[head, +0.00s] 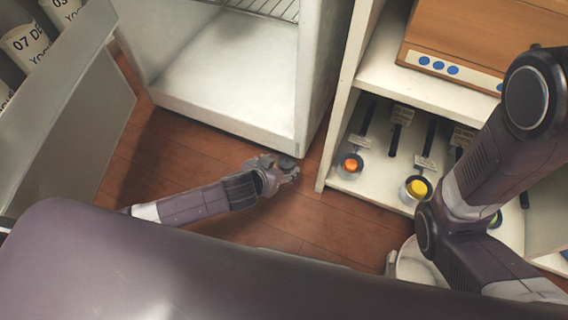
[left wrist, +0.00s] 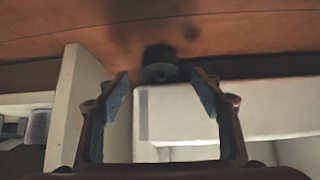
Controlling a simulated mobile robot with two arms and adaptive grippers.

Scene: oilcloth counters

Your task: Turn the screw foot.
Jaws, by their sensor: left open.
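The screw foot (left wrist: 160,62) is a short dark round piece at the bottom edge of the white open cabinet (head: 225,110). In the head view the screw foot (head: 286,161) shows only as a dark spot at the cabinet's front right corner, partly covered by my gripper. My left gripper (head: 288,174) is low over the floor at that corner. In the left wrist view my left gripper (left wrist: 161,84) is open, its two fingers apart on either side of the foot's line, with the foot just beyond the tips. No contact shows. My right gripper is not in view.
A white shelf unit (head: 330,150) stands close on the right, with ladles and a brown box (head: 485,35). The open door (head: 70,125) with bottles (head: 25,42) is on the left. Wooden floor (head: 330,222) is clear in front.

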